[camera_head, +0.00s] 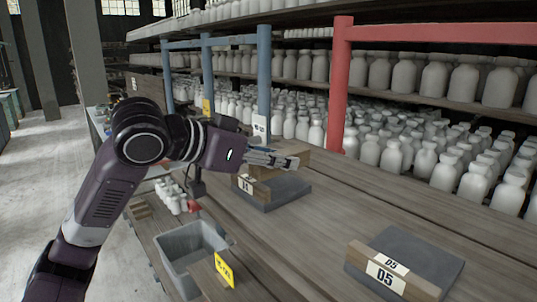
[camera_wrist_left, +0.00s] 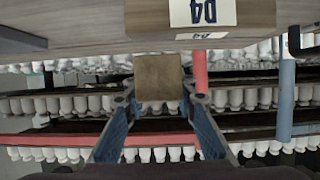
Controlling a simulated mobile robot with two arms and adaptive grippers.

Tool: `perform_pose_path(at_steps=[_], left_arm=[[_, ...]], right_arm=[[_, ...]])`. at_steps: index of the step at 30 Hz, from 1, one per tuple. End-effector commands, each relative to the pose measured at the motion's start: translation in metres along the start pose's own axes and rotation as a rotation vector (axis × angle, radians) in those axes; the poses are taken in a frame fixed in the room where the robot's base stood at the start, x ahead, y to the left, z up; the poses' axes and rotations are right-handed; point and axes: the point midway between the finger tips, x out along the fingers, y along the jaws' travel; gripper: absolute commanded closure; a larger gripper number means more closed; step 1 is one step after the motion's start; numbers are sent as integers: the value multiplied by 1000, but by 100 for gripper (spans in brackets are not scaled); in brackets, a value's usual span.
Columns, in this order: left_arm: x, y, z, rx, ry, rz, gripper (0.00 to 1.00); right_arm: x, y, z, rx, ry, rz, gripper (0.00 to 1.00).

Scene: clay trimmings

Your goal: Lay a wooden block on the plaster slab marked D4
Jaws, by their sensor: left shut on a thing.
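My left gripper (camera_head: 280,160) is shut on a wooden block (camera_wrist_left: 158,78), which sits between its two fingertips in the left wrist view. In the head view the gripper partly hides this block (camera_head: 302,154), held over the dark grey slab (camera_head: 287,195). I cannot tell whether the block touches the slab. A wooden label block (camera_head: 246,184) stands at the slab's front edge. In the left wrist view the label block (camera_wrist_left: 150,18) reads D4, upside down. My right gripper is not in view.
A second dark slab (camera_head: 425,262) with a D5 label (camera_head: 385,278) lies to the right on the wooden bench (camera_head: 325,225). A grey bin (camera_head: 190,252) with a yellow tag is below left. A red post (camera_head: 340,85), a blue post (camera_head: 264,80) and shelves of white bottles stand behind.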

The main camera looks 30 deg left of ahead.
Motion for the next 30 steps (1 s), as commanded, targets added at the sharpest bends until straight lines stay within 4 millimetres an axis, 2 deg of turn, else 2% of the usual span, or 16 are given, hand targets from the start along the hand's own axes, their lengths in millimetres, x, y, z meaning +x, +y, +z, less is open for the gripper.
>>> perform_pose_path(at_steps=[10, 12, 18, 30], left_arm=[[26, 0, -11, 0, 1, 1, 100], [29, 0, 1, 1, 0, -1, 100], [35, 0, 15, 0, 2, -1, 100], [40, 0, 28, -1, 2, -1, 100]], right_arm=[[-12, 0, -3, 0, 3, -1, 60], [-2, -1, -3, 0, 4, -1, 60], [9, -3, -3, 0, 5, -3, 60], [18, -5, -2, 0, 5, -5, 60]])
